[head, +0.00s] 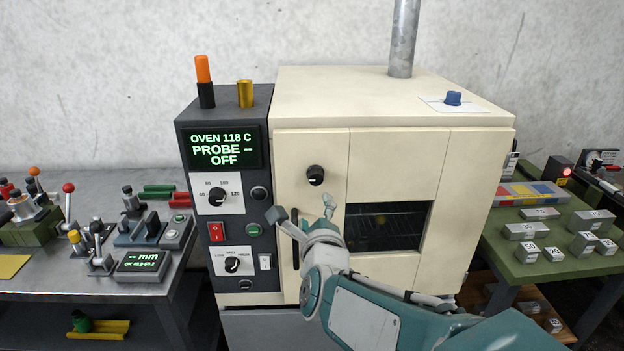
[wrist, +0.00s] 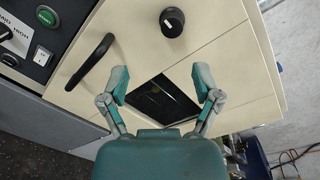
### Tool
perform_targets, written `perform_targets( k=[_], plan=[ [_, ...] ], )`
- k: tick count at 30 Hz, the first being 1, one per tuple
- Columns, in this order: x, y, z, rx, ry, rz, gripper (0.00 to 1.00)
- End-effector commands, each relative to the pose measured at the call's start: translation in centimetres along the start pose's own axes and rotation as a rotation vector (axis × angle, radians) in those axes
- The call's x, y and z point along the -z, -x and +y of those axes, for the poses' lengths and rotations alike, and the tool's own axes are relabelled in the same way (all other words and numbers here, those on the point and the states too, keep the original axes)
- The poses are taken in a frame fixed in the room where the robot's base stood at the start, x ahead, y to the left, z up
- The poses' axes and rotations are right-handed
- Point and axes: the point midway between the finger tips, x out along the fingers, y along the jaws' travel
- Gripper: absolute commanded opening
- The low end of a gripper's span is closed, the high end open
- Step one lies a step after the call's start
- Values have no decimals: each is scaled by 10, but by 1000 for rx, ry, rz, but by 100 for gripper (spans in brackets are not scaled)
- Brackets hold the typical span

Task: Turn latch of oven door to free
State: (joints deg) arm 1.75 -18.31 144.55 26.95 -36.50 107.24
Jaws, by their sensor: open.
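The oven door (head: 455,170) is cream, with a dark window (head: 388,226). A round black knob, which looks like the latch (head: 316,175), sits at the door's upper left. In the wrist view the latch (wrist: 172,22) is at the top, with a short white mark on its face. My gripper (head: 302,209) is open and empty in front of the door, below the latch. In the wrist view my gripper's fingers (wrist: 161,77) stand apart, not touching the latch.
A dark control panel (head: 226,270) left of the door reads "OVEN 118 C PROBE -- OFF". A blue knob (head: 453,98) lies on top of the oven. A cluttered bench (head: 105,285) stands left, and a green table (head: 560,268) with metal blocks stands right.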

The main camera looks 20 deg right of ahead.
Motion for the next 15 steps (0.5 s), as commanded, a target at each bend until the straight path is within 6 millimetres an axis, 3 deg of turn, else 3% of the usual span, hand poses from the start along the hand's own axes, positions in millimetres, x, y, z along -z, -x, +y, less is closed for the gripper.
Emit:
perform_targets(
  k=[8,15],
  plan=[
    [4,-11,-9,68,-115,4,81],
    [5,-44,-10,66,-112,5,81]
  ],
)
